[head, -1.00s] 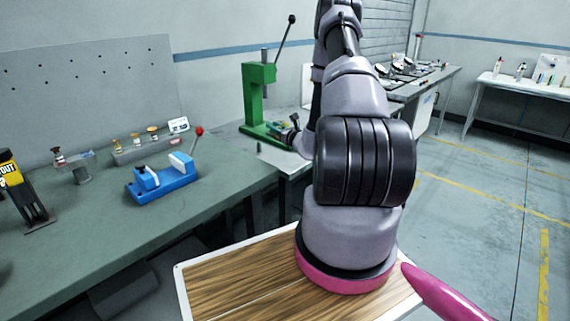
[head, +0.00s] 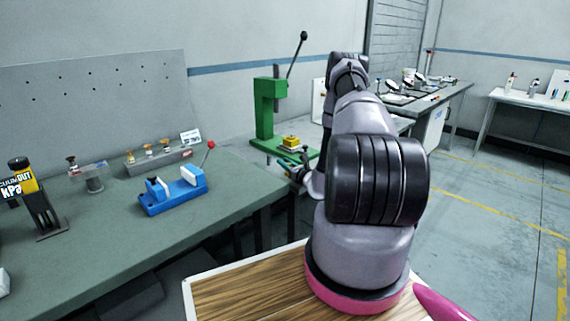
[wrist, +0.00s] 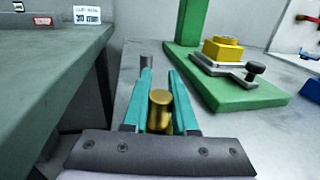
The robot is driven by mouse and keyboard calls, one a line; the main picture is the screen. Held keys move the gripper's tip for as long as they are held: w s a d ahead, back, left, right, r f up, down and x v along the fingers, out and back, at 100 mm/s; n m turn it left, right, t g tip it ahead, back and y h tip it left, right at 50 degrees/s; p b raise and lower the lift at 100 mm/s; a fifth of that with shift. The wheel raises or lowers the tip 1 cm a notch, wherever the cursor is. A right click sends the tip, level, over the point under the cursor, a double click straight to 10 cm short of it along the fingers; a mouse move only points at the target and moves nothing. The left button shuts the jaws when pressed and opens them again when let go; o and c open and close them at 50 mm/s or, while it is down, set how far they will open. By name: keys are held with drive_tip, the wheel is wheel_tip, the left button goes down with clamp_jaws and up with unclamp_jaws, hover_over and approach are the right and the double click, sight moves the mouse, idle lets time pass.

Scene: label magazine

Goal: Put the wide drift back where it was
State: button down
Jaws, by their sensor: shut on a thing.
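My gripper (wrist: 160,76) has its two teal fingers shut on a brass cylinder (wrist: 160,108), whose rounded top shows between them in the wrist view. I take it for the wide drift, but its lower end is hidden. In the head view my gripper (head: 297,168) is small and partly hidden by my arm, beside the green press. A grey holder (head: 160,156) with several brass-topped pieces stands at the back of the green bench, with a white label (head: 190,138) behind it. I cannot tell which place in it is empty.
The green press (head: 268,105) carries a yellow block (head: 291,141) on its base, right of my gripper. On the bench are a blue fixture (head: 173,193) with a red-knobbed lever, a small stand (head: 92,180) and a yellow-black gauge (head: 30,190).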

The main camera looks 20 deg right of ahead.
drive_tip(key=c, duration=0.7)
unclamp_jaws()
drive_tip(key=shift+f, duration=0.1)
